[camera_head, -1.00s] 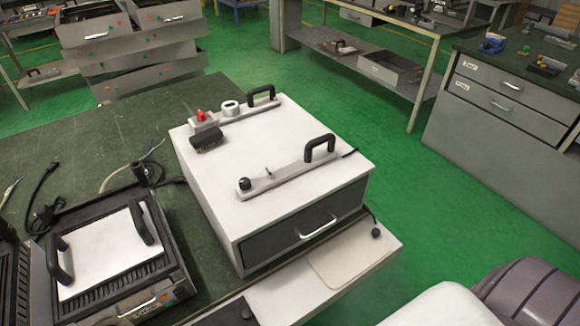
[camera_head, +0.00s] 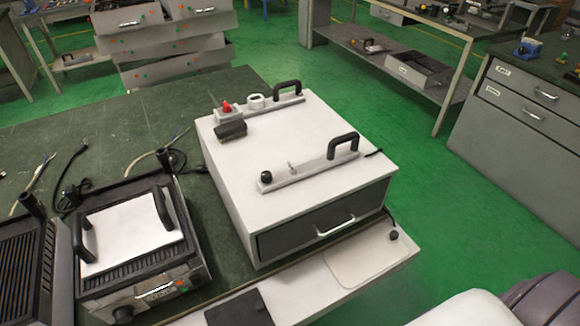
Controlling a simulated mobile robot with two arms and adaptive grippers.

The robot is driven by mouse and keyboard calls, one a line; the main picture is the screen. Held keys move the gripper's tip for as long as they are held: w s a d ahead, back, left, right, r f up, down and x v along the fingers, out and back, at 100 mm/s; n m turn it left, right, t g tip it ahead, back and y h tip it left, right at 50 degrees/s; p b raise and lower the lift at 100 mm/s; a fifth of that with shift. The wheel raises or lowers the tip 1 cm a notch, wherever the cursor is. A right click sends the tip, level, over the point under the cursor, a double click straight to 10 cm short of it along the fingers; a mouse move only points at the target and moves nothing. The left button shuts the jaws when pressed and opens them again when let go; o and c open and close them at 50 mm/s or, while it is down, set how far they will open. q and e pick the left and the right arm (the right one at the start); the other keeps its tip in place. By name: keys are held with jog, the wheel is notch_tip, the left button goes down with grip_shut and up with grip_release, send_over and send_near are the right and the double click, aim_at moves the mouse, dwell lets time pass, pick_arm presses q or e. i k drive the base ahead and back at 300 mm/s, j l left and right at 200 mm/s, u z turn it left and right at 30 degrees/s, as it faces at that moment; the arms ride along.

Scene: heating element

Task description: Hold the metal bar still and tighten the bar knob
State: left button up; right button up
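A white box-shaped unit (camera_head: 240,190) stands on the green workbench, with a dark front drawer (camera_head: 300,233). On its top near the front lies a metal bar (camera_head: 312,168) with a black handle (camera_head: 343,146) at its right end. A black bar knob (camera_head: 266,177) sits at the bar's left end, with a small upright pin beside it. A second bar (camera_head: 270,108) lies at the back of the top, with a black handle (camera_head: 287,88) and a red knob (camera_head: 227,107).
A black contact grill (camera_head: 150,285) with a white plate (camera_head: 130,230) stands left of the unit, with loose cables behind it. A pale shelf with a dark pad (camera_head: 240,310) runs along the bench front. Green floor is open at the right.

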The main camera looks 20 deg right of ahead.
aim_at(266, 176)
jog(key=i+l, duration=0.15)
jog(key=l, duration=0.3)
jog(key=i+l, duration=0.1)
jog(key=l, duration=0.4)
jog(key=i+l+u, duration=0.1)
jog(key=l, duration=0.35)
jog(key=i+l, duration=0.15)
jog(key=l, duration=0.35)
